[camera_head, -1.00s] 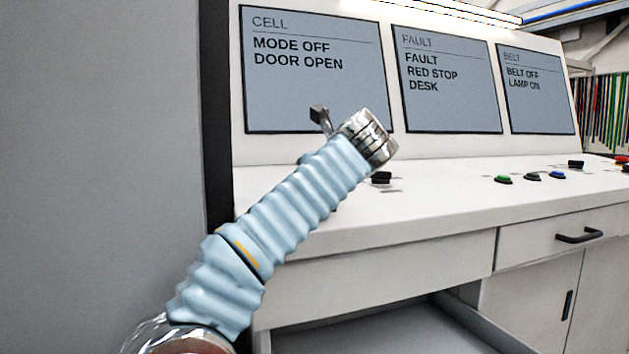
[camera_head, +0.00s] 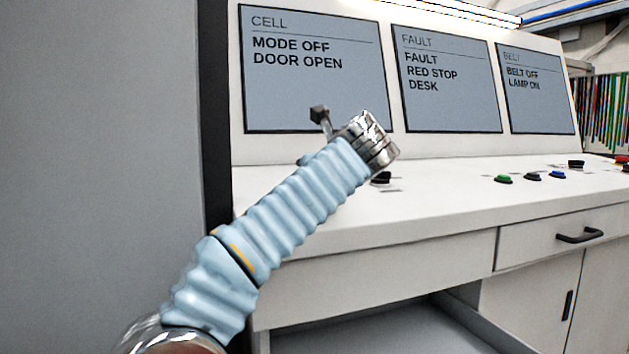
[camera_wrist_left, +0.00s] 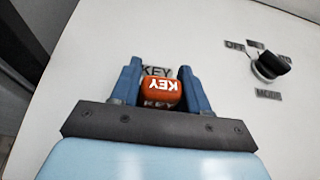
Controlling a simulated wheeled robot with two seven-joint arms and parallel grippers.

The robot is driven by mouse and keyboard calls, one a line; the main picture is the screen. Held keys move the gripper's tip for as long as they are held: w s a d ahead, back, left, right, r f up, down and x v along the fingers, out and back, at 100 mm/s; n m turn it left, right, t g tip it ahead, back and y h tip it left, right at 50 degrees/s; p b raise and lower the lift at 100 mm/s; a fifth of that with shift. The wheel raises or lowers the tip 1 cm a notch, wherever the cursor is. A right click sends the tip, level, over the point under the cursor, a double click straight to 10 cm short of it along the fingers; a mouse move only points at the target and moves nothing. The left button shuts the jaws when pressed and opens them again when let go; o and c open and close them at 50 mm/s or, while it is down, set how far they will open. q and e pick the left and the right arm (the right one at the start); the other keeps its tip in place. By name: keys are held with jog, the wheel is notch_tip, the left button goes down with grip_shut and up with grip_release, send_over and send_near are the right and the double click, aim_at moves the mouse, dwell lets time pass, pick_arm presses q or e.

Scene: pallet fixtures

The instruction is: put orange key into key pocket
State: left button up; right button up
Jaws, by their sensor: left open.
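The orange key (camera_wrist_left: 162,92), marked KEY in white, sits between the two blue fingers of my left gripper (camera_wrist_left: 159,68) in the left wrist view. The fingers are open, one on each side of the key. The key pocket cannot be made out, and I cannot tell whether the key is seated in one. In the head view my left arm reaches over the desk, and its wrist hides the fingers and key. My right gripper is not in view.
A black mode knob (camera_wrist_left: 270,65) with labels around it stands right of the key. The desk (camera_head: 420,205) carries several buttons, including a green one (camera_head: 503,179). Screens (camera_head: 315,70) rise behind it. An open drawer (camera_head: 400,332) is below, and a grey panel (camera_head: 95,150) at left.

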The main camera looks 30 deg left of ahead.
pick_arm(q)
jog(key=shift+o, duration=0.3)
jog(key=f+p+v, duration=0.1)
jog(key=v, duration=1)
jog(key=shift+d, duration=0.35)
jog(key=shift+s+d+r, duration=0.7)
jog(key=shift+s+r, duration=0.15)
jog(key=shift+s, duration=0.05)
